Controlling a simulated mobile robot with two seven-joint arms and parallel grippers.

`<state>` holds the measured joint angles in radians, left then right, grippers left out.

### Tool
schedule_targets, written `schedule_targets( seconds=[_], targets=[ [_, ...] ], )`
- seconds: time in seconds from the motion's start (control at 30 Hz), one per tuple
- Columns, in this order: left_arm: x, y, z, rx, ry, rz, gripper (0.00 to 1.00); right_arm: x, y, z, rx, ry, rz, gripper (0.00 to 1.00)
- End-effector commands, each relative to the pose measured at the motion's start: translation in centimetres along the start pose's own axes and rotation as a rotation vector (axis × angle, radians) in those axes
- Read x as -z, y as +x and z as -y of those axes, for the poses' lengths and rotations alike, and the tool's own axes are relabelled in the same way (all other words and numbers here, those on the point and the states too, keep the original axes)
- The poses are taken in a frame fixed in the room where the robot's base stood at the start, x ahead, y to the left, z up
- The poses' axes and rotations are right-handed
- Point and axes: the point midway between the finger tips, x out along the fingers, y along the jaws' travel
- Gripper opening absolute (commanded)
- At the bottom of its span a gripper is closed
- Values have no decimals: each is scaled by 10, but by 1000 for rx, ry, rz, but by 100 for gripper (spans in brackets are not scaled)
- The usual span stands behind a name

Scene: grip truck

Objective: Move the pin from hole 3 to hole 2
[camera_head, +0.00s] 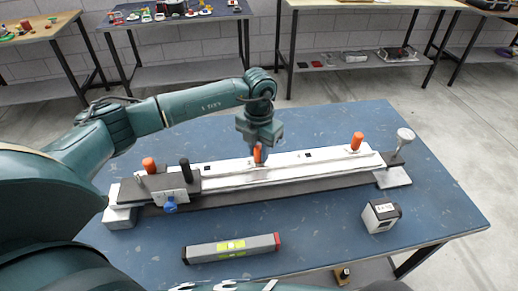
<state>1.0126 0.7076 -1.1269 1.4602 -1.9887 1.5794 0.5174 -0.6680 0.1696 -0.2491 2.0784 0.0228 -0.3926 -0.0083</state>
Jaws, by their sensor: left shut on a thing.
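A long white rail (325,160) on a dark base lies across the blue table. An orange pin (257,154) stands upright near the middle of the rail. My left gripper (257,145) points down from above and is shut on this pin; its lower end is at the rail, and I cannot tell how deep it sits. Another orange pin (356,141) stands toward the right end, and one more (149,165) at the left end. A dark square hole (308,154) shows right of the held pin. No hole numbers are readable. My right gripper is not in view.
A block with a blue knob (169,205) is at the rail's left, beside a black-topped post (185,169). A white knob (405,134) stands at the right end. A grey level (232,248) and a small white-and-black box (381,215) lie in front, with free table between.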

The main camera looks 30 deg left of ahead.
Motion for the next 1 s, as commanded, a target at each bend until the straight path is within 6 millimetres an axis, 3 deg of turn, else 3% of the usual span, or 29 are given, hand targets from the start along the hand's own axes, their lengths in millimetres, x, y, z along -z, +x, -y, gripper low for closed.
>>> schedule_targets(
  seconds=[1.0],
  targets=[
    [0,-21,0,0,0,1,3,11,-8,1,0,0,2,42]
  ],
)
